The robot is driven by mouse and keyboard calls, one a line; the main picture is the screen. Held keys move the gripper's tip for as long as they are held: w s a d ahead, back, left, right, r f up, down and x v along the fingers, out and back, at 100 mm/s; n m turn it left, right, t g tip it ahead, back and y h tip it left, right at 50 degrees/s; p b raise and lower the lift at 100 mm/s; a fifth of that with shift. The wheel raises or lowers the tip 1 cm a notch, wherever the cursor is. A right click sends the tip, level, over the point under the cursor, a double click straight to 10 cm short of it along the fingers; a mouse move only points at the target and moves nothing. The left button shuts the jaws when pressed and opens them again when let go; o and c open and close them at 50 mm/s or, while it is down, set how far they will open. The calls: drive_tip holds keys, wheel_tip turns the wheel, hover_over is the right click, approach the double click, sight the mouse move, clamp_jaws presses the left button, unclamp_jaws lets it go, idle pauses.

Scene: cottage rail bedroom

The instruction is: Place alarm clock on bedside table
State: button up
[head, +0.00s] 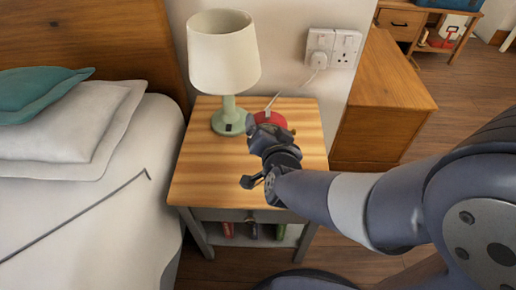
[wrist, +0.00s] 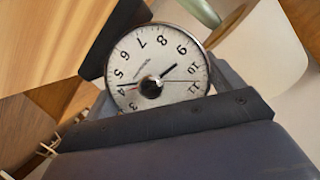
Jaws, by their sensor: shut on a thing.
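The alarm clock (head: 275,119) shows its red body in the head view, over the back right part of the bedside table top. In the wrist view its round white dial (wrist: 152,57) with dark numerals faces the camera, with the numerals turned. My gripper (head: 266,131) is shut on the alarm clock and partly hides it in the head view. The bedside table (head: 207,173) has a striped wood top with a grey frame below. I cannot tell whether the clock touches the top.
A table lamp (head: 224,55) with a green base stands close left of the clock. A bed (head: 110,225) lies to the left. A wall socket with a plug (head: 332,48) is behind. A wooden cabinet (head: 385,100) stands to the right. The front left of the tabletop is clear.

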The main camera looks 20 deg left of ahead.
wheel_tip(320, 180, down, 9)
drive_tip(key=b, duration=0.3)
drive_tip(key=shift+f+b, duration=0.15)
drive_tip(key=shift+b, duration=0.25)
drive_tip(key=shift+f, duration=0.2)
drive_tip(key=o, duration=1.3)
drive_tip(key=shift+r, duration=0.15)
drive_tip(key=shift+s+r, duration=0.1)
drive_tip(key=shift+r, duration=0.05)
drive_tip(key=shift+p+v, duration=1.45)
drive_tip(key=shift+v, duration=4.45)
